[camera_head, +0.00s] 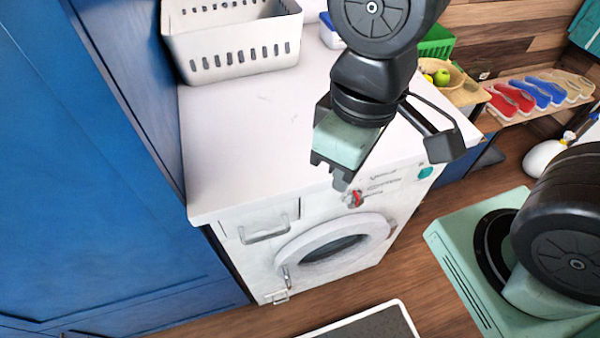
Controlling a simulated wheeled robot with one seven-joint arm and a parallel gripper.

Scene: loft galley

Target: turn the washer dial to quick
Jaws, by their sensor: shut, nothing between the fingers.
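The white washer (237,262) stands under a white worktop, with its round door (290,250) closed. Its dial (356,198) is on the upper front panel and shows a red mark. Small printed labels lie to the right of the dial, too small to read. A teal round button (425,172) sits farther right on the panel. My gripper (342,183) points down just in front of the worktop edge, with its fingertips close to the dial's upper left. It is shut with nothing in it. I cannot tell whether the fingertips touch the dial.
A white slotted basket (232,42) stands on the worktop (250,130). A blue cabinet (90,150) closes off the left. A framed dark mat (370,325) lies on the floor in front. A shelf with red and blue items (520,97) and a green crate (437,42) are behind.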

